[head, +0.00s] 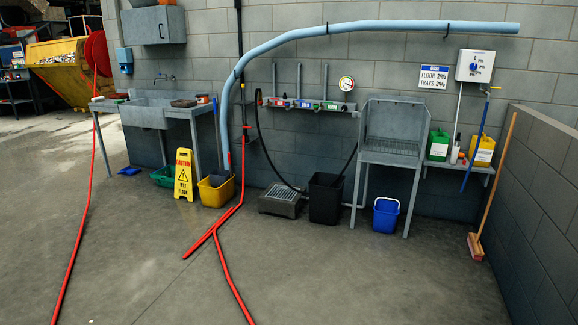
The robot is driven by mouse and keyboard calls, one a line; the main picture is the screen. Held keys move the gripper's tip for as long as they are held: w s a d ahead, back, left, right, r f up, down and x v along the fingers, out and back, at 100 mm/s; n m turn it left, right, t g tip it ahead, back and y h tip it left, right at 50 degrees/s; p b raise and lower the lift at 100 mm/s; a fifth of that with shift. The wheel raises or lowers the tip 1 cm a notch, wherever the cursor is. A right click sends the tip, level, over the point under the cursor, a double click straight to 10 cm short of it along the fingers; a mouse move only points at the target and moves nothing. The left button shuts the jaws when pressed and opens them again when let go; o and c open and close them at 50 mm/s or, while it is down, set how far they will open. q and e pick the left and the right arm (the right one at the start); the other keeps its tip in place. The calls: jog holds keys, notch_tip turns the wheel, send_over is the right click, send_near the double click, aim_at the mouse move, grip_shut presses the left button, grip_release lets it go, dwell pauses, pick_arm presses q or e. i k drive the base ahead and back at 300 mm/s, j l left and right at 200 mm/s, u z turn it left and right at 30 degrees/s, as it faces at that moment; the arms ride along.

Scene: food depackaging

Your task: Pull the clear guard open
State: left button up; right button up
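No clear guard can be made out in the head view. Neither of my grippers shows in the picture. The view holds a washing-down corner with a grey block wall and a bare concrete floor.
A sink bench (145,113) stands at the left wall. A yellow wet-floor sign (184,176), yellow bucket (216,190), black bin (325,199), steel stand (392,148) and blue bucket (386,215) line the wall. Red hoses (227,268) lie across the floor. A broom (475,246) leans at right.

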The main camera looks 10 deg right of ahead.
aim_at(429, 118)
jog(key=i+l+z, duration=0.3)
jog(key=i, duration=0.3)
jog(key=i+l+z, duration=0.35)
jog(key=i, duration=0.3)
jog(key=i+z, duration=0.3)
jog(key=i, duration=0.35)
